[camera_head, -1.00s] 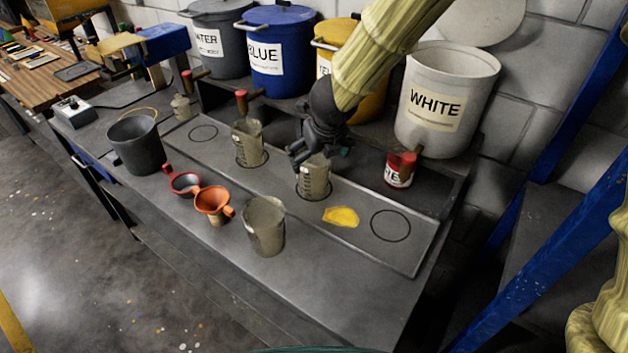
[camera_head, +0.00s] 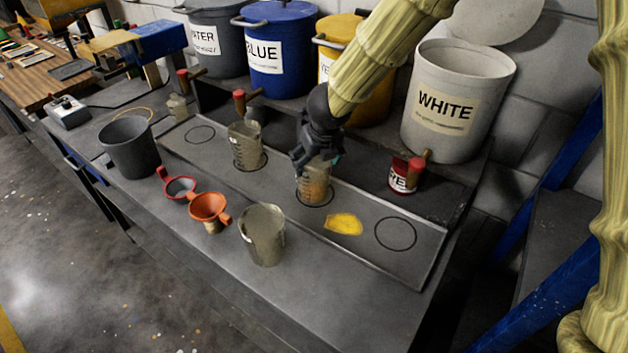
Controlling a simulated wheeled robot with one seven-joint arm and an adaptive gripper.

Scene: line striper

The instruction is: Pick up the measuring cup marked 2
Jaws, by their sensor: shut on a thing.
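A clear measuring cup (camera_head: 314,188) with an orange tint stands upright at a marked circle on the grey board, below my gripper. My gripper (camera_head: 313,166) is shut on this cup near its rim, and its fingers hide part of the rim. A second measuring cup (camera_head: 246,148) stands on the board to the left at another circle. A third, wider cup (camera_head: 263,236) stands near the front of the bench. I cannot read a number on any of the cups.
An empty circle (camera_head: 395,233) and a yellow patch (camera_head: 344,224) lie right of the held cup. An orange funnel (camera_head: 209,207), a red strainer (camera_head: 179,188) and a dark bucket (camera_head: 130,147) stand at left.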

